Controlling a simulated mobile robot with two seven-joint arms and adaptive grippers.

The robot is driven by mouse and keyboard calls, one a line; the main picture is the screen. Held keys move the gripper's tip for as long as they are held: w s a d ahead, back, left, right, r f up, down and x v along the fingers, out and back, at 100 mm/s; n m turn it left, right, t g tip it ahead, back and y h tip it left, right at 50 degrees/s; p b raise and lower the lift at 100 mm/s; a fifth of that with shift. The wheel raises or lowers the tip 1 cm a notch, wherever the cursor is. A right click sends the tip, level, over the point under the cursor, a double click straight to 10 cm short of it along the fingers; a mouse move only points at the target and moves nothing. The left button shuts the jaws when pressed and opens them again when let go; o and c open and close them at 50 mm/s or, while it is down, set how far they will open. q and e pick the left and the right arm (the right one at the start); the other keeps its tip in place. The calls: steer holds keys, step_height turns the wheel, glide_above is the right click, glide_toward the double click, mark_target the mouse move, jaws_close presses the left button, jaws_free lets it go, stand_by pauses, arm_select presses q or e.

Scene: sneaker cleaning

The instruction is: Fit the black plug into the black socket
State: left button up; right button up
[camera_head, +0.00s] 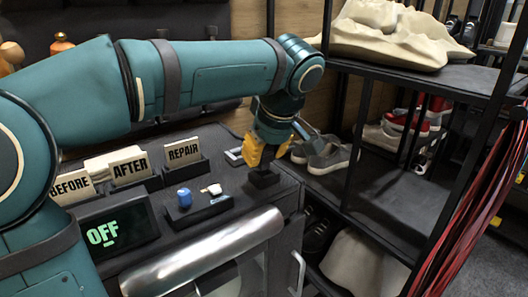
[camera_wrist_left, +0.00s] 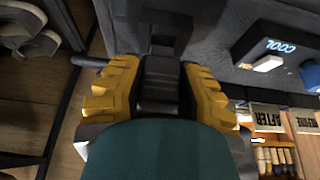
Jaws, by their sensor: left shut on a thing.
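My left gripper (camera_head: 266,157), with yellow fingers, points down near the right end of the dark table. It is shut on the black plug (camera_wrist_left: 158,88), which shows between the fingers in the left wrist view. The black socket (camera_head: 263,179) is a small dark block on the table just below the fingertips. In the left wrist view, the socket (camera_wrist_left: 163,35) lies directly beyond the plug. Dark on dark, I cannot tell whether plug and socket touch. My right gripper is not in view.
A black holder (camera_head: 206,212) with a blue piece (camera_head: 184,197) and a white piece (camera_head: 212,189) stands left of the socket. Behind are BEFORE, AFTER and REPAIR signs (camera_head: 183,152). A display reading OFF (camera_head: 115,232) is at left. A shoe rack (camera_head: 385,180) stands close on the right.

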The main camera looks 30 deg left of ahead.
arm_select(q)
steer(key=shift+f+b, duration=1.05)
steer(key=shift+f, duration=0.25)
steer(key=o, duration=1)
steer(key=shift+o, duration=0.2)
steer(key=v, duration=1.2)
steer(key=shift+d, duration=0.1)
